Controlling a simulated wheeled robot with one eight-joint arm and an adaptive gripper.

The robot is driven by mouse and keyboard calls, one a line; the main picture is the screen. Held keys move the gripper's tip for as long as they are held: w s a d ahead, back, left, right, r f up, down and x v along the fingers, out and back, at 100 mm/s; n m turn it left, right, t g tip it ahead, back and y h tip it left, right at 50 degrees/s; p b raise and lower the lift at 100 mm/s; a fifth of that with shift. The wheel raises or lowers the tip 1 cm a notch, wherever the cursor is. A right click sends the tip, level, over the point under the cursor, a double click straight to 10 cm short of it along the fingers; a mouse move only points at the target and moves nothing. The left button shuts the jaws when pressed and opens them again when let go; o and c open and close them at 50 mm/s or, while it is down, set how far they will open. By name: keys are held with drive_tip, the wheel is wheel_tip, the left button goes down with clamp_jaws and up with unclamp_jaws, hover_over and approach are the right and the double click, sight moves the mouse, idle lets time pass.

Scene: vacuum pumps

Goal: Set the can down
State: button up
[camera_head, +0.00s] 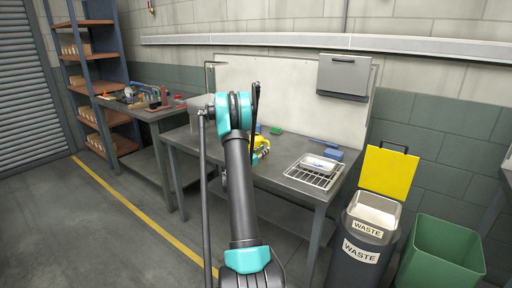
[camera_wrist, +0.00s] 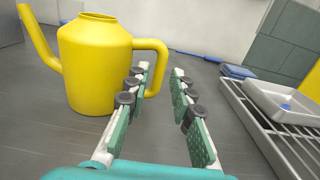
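The yellow watering can (camera_wrist: 92,65) stands upright in the wrist view, its base appearing to rest on the grey table (camera_wrist: 45,135). Its spout points up to the left and its handle (camera_wrist: 163,60) reaches to the right. My gripper (camera_wrist: 161,70) is open, its two fingers apart. The outer part of the handle shows between the fingertips, and the left finger hides its lower end. I cannot tell whether a finger touches it. In the head view the can (camera_head: 261,143) is partly hidden by my arm, and the gripper is not clearly seen.
A wire rack (camera_head: 314,172) with a white tray (camera_head: 320,163) lies at the table's right. Blue (camera_head: 333,154) and green (camera_head: 276,130) items lie toward the back wall. Waste bins (camera_head: 364,238) stand right of the table. A cluttered bench (camera_head: 160,113) stands left.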

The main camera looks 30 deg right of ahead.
sight(268, 154)
drive_tip(key=shift+x, duration=2.65)
drive_tip(key=shift+r, duration=0.1)
clamp_jaws()
